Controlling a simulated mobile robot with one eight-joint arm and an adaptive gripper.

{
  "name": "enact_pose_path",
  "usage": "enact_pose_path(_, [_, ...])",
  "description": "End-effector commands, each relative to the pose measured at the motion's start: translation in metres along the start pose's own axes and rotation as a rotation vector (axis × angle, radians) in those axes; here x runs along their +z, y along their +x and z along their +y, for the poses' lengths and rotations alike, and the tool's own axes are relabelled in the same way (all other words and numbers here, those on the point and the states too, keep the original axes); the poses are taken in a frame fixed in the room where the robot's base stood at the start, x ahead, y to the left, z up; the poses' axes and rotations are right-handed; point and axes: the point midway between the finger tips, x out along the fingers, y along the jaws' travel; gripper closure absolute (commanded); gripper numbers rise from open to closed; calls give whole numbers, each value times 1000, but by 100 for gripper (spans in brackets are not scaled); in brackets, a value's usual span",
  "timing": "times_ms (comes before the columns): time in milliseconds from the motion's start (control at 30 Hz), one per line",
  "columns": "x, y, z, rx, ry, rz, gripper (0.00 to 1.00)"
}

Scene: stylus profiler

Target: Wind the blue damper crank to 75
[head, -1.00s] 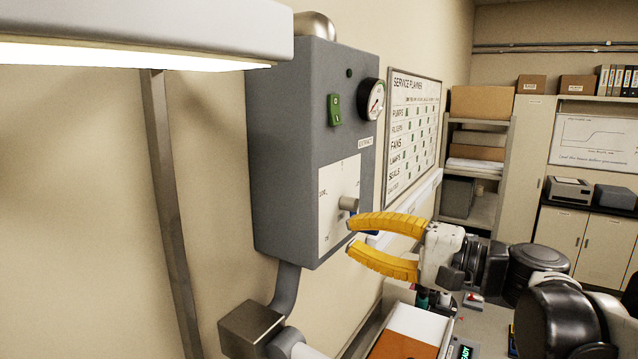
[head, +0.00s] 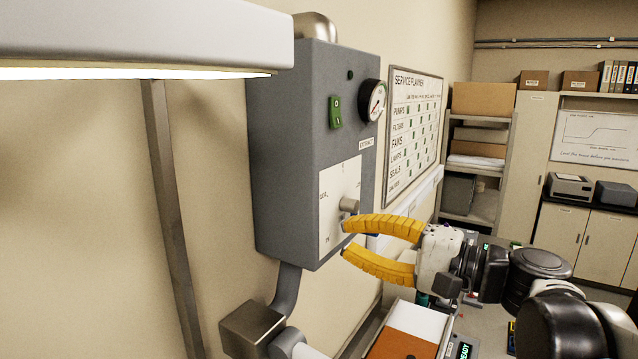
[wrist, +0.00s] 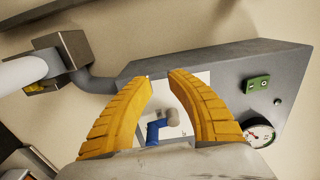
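The grey extract box (head: 290,150) hangs on the wall, with a white dial plate (head: 328,205) on its front. In the wrist view the blue crank arm (wrist: 154,131) and its grey knob (wrist: 173,118) show between my fingers, against the plate. In the head view the grey knob (head: 349,205) sticks out just above my upper finger; the blue arm is mostly hidden behind the fingers. My gripper (head: 344,239) is open, its yellow fingers spread and curved, tips close to the plate's lower part. The fingers look apart from the knob. The dial figures are too small to read.
A green switch (head: 335,112) and round gauge (head: 374,100) sit higher on the box. A lamp (head: 140,40) juts out at upper left. Below are a metal junction box (head: 250,330) with a pipe and an open tray (head: 412,330) on the bench.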

Motion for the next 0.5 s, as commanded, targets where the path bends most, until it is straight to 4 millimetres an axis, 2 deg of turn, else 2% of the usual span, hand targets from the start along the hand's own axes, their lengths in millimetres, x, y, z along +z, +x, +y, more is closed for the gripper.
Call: enact_pose_path(500, [5, 0, -5, 0, 0, 0, 79])
